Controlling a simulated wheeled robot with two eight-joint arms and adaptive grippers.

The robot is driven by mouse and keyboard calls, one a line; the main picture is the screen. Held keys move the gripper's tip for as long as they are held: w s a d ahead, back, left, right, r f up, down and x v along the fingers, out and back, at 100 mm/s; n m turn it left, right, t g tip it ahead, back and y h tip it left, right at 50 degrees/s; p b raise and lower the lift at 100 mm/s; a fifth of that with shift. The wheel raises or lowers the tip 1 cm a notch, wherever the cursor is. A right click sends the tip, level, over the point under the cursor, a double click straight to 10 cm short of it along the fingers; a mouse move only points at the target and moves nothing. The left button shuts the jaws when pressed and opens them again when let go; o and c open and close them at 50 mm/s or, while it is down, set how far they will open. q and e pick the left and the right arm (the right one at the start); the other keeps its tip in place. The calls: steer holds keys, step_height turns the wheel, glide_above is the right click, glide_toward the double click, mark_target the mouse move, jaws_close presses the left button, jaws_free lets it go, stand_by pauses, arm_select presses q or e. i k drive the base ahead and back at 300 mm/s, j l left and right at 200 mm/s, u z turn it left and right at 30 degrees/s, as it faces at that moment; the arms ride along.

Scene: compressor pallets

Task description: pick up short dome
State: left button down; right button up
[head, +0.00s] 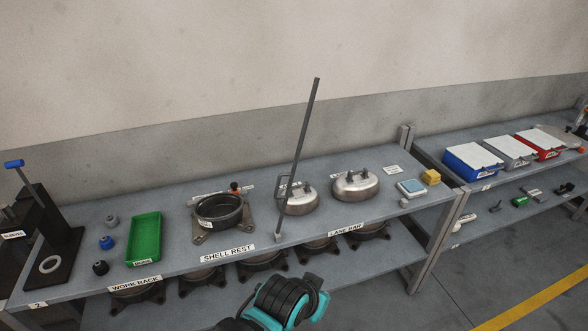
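Two metallic domes stand side by side on the work shelf. The left dome (302,203) looks smaller and lower, partly behind an upright grey pole. The right dome (356,188) looks a little larger and has dark fittings on top. I cannot read labels that tell which one is the short dome. Neither gripper's fingers show. A teal and black part of my arm enters at the bottom middle, below the shelf's front edge and apart from both domes.
The pole (300,150) rises from the shelf beside the left dome. A dark shell on a bracket (219,213) and a green tray (144,239) stand left. Dark shells fill the lower shelf.

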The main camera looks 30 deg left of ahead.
mark_target(303, 198)
steer(key=u, duration=0.45)
steer(key=j+u, duration=0.1)
steer(key=u, duration=0.3)
steer(key=i+u, duration=0.1)
steer(key=u, duration=0.35)
steer(key=j+u, duration=0.1)
steer(key=u, duration=0.3)
steer(key=i+l+z, duration=0.2)
steer(key=i, duration=0.2)
steer(key=i+l+z, duration=0.2)
steer(key=i, duration=0.25)
steer(key=i+z, duration=0.2)
steer(key=i, duration=0.2)
